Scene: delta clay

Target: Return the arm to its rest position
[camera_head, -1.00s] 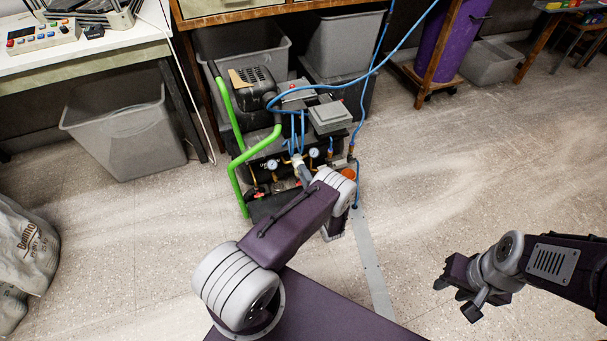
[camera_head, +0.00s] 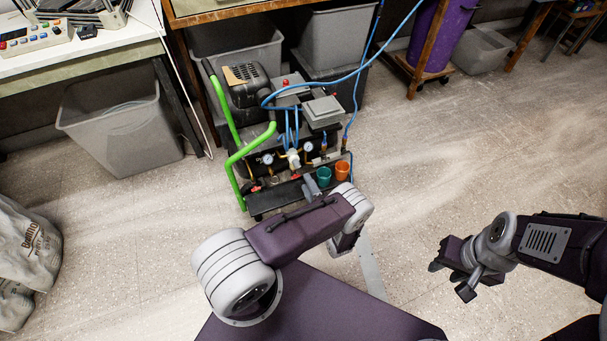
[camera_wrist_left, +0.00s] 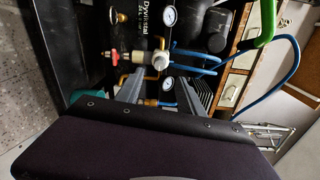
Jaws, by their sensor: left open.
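My left arm (camera_head: 300,225) reaches in from the bottom, bent over the floor in front of the air compressor (camera_head: 285,125). A teal cup (camera_head: 323,178) and an orange cup (camera_head: 342,173) stand on the compressor's front, just beyond the left wrist.
The compressor has a green handle (camera_head: 232,160) and blue hoses (camera_head: 375,65). Grey bins (camera_head: 125,125) stand under the benches. White sacks (camera_head: 25,250) lie at the left edge. The floor (camera_head: 470,170) at the right is clear.

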